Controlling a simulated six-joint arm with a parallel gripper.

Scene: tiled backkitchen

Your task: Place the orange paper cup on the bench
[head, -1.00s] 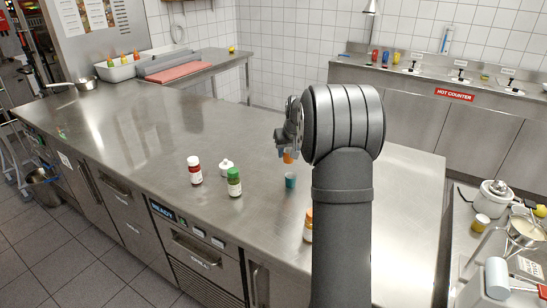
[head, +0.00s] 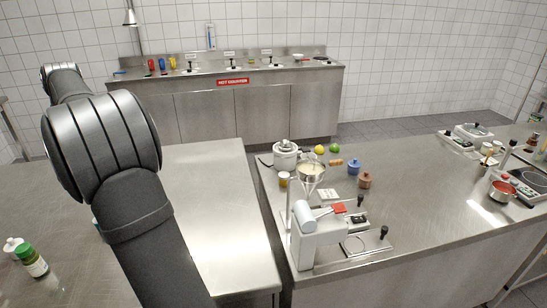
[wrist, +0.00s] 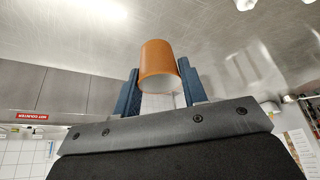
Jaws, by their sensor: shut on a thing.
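The orange paper cup (wrist: 158,60) is held between the two blue fingers of my gripper (wrist: 158,78) in the wrist view. Its pale open end faces my gripper's body. Steel worktop fills the upper part of the wrist view beyond the cup, and a gap between them cannot be judged. In the head view my arm stands at the left, over the near steel bench (head: 210,200); the gripper and cup do not show there. A second steel bench (head: 430,215) lies to the right.
A green-capped bottle (head: 32,260) stands on the near bench at lower left. The right bench bears a white machine (head: 318,240), a white pot (head: 286,155), a blue jar (head: 353,167) and a brown jar (head: 365,180). Its middle is mostly clear. The hot counter (head: 240,110) stands behind.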

